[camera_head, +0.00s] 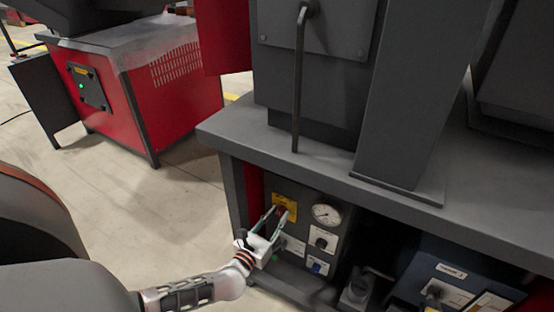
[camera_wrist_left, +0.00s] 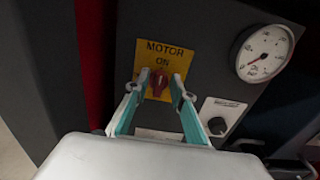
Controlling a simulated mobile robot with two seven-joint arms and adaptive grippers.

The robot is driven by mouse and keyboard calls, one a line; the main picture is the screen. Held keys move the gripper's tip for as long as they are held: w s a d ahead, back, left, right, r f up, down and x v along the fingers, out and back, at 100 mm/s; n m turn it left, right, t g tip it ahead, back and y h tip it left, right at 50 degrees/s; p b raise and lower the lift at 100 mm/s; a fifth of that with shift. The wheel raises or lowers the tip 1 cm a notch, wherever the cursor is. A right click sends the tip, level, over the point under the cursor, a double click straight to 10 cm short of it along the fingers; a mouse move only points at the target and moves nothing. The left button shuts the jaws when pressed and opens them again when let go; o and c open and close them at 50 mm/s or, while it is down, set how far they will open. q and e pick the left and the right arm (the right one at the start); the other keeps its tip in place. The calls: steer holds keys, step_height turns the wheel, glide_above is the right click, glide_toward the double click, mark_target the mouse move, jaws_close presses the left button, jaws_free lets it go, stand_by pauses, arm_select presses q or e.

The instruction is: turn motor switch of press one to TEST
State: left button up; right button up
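The motor switch is a red knob (camera_wrist_left: 157,83) on a yellow plate (camera_wrist_left: 176,57) lettered "MOTOR" and "ON" in the left wrist view. The knob looks roughly upright, pointing toward "ON"; the lower part of the plate, with any TEST mark, is hidden. The yellow plate also shows in the head view (camera_head: 289,201), on the press's lower front panel. My left gripper (camera_wrist_left: 155,86) is open, its teal-edged fingers on either side of the knob. A gap seems to show between fingers and knob. The left gripper also shows in the head view (camera_head: 280,211). My right gripper is not in view.
A round gauge (camera_head: 327,214) sits right of the yellow plate. Below it are a black knob on a white plate (camera_head: 322,240) and a blue control (camera_head: 317,267). The press's grey table (camera_head: 330,173) overhangs the panel. A red cabinet (camera_head: 150,95) stands far left; floor between is clear.

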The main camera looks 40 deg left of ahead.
arm_select(q)
jaws_close()
